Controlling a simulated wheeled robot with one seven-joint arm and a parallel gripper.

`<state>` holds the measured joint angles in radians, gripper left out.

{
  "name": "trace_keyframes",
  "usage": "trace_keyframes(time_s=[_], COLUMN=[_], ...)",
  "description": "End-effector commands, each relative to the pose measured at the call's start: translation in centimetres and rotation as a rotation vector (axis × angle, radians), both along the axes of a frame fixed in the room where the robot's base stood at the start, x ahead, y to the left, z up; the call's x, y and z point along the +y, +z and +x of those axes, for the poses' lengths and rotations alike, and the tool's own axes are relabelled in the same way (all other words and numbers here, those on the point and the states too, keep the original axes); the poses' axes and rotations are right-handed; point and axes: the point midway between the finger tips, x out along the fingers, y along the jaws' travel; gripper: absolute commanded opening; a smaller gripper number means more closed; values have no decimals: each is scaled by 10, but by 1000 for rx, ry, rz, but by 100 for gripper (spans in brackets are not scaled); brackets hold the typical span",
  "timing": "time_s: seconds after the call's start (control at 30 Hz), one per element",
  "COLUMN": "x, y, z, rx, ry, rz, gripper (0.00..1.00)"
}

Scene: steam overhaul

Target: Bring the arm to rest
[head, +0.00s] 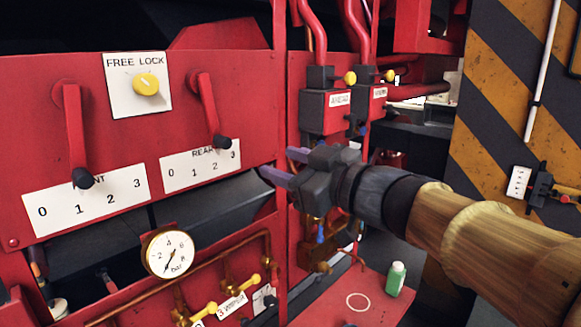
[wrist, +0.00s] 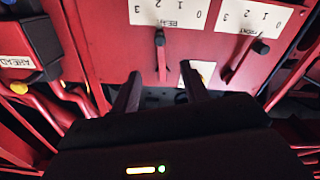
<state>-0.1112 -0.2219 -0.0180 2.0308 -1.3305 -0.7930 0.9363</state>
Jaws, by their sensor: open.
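My gripper (head: 284,165) is open and empty, held in the air in front of the red panel. My brown arm reaches in from the lower right in the head view. In the wrist view the two dark fingers (wrist: 158,92) stand apart with nothing between them. The red panel (head: 235,80) lies beyond them. The rear lever (head: 209,108) and the front lever (head: 75,135) both hang down with black knobs; both also show upside down in the wrist view. The gripper appears apart from both levers.
A yellow free lock knob (head: 146,84) sits on the panel. A round pressure gauge (head: 170,252) and brass valves (head: 228,287) are below. Red boxes with pipes (head: 325,110) stand close behind the gripper. A green bottle (head: 396,279) stands on a red shelf (head: 345,290). A striped pillar (head: 495,120) is at right.

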Motion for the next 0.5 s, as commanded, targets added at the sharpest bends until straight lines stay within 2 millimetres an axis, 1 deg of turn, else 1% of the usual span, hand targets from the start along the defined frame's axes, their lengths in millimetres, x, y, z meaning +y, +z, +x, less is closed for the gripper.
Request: trace_keyframes(time_s=[0.23,0.33,0.37,0.43,0.47,0.5], x=[0,-7,-10,-23,-30,-41], y=[-1,-10,-15,-34,-44,-61], z=[1,9,14,27,33,42], rx=[2,16,25,56,75,107], ry=[-4,-46,-69,-145,-187,-250], rz=[1,9,12,20,23,23], gripper=[45,45,45,45,45,45])
